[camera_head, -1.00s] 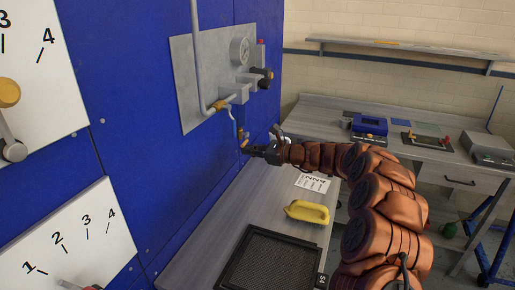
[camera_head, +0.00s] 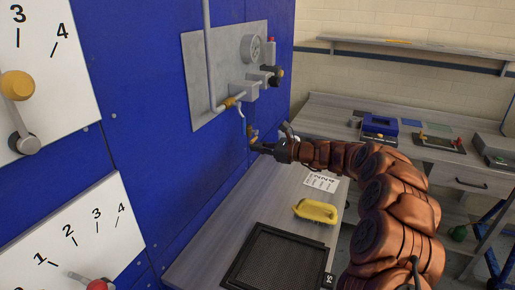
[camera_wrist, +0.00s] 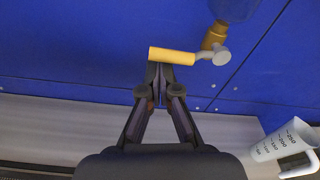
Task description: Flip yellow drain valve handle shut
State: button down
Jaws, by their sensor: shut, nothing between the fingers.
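The yellow drain valve handle (camera_wrist: 172,56) lies nearly level in the wrist view. Its right end joins a grey round hub (camera_wrist: 221,57) below a brass fitting (camera_wrist: 214,36) on the blue wall. My gripper (camera_wrist: 160,72) is shut and empty, its fingertips at the lower edge of the handle, left of its middle. I cannot tell whether they touch it. In the head view my gripper (camera_head: 256,147) is beside the brass valve (camera_head: 252,133) at the lower end of the drain line. The handle is too small and partly hidden to make out clearly there.
A grey panel (camera_head: 203,85) with a gauge and pipes is above the valve. A measuring jug (camera_wrist: 284,143) stands at the wrist view's lower right.

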notch_tip(320, 180, down, 4)
jog(key=f+b, duration=0.1)
jog(key=b, duration=0.1)
jog(key=r+b+v, duration=0.1)
jog(key=b+v, duration=0.1)
jog(key=v, duration=0.7)
jog(key=shift+d, duration=0.15)
jog(key=shift+w+r, duration=0.1)
jog(key=s+a+r+n+g, duration=0.3)
jog(key=s+a+n+g, duration=0.4)
jog(key=s, duration=0.6)
jog(key=s+a+f+n+h, duration=0.15)
jog(key=s+n+h, duration=0.3)
jog(key=s, duration=0.95)
jog(key=s+d+f+n+h, duration=0.3)
jog(key=s+d, duration=0.3)
jog(key=s, duration=0.3)
jog(key=s+d+f+n+g+h, duration=0.1)
jog(key=s+d+f+n+h, duration=0.1)
jog(key=s+d, duration=0.5)
jog(key=s+d+f+n+h, duration=0.3)
jog(key=s+d+n+h, duration=0.1)
jog(key=s, duration=0.7)
jog(key=shift+d+f+g+h, duration=0.35)
jog(key=shift+d+h, duration=0.3)
jog(key=shift+d, duration=0.55)
jog(key=shift+s, duration=0.2)
